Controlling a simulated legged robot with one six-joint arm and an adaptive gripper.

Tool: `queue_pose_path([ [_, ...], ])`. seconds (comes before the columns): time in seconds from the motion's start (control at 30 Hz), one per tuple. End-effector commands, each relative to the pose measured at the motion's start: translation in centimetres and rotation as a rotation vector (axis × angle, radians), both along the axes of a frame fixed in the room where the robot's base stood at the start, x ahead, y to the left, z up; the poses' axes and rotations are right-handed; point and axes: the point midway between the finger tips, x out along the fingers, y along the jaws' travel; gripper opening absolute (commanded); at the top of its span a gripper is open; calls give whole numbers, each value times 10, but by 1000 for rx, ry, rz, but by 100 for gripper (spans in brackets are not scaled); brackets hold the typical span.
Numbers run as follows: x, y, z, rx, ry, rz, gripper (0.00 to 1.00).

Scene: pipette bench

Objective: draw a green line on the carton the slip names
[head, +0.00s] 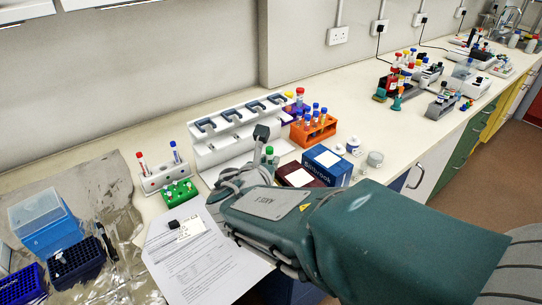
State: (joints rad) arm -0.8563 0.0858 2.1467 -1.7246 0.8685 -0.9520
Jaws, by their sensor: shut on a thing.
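A blue carton (342,174) with a white panel on top and lettering that seems to end in "brook" stands on the bench. A dark red carton (313,183), also with a white panel, is to its left, partly hidden by my arm. A small pale slip (191,229) lies on a printed sheet; its writing is too small to read. My gripper (264,146) is beyond my forearm, left of the cartons, and mostly hidden. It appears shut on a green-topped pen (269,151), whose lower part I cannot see.
A white pipette stand (205,155) and an orange tube rack (313,132) stand behind. A green rack (180,192) and white tube rack (160,178) are left. Blue tip boxes (48,236) are far left. A small jar (375,159) is right of the blue carton.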

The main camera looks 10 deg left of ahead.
Motion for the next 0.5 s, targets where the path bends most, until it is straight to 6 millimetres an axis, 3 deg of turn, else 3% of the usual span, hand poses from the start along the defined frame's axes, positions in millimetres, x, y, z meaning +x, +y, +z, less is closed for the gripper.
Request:
queue_pose_path([
  [0.5,0,0,32,3,-2,-1,0],
])
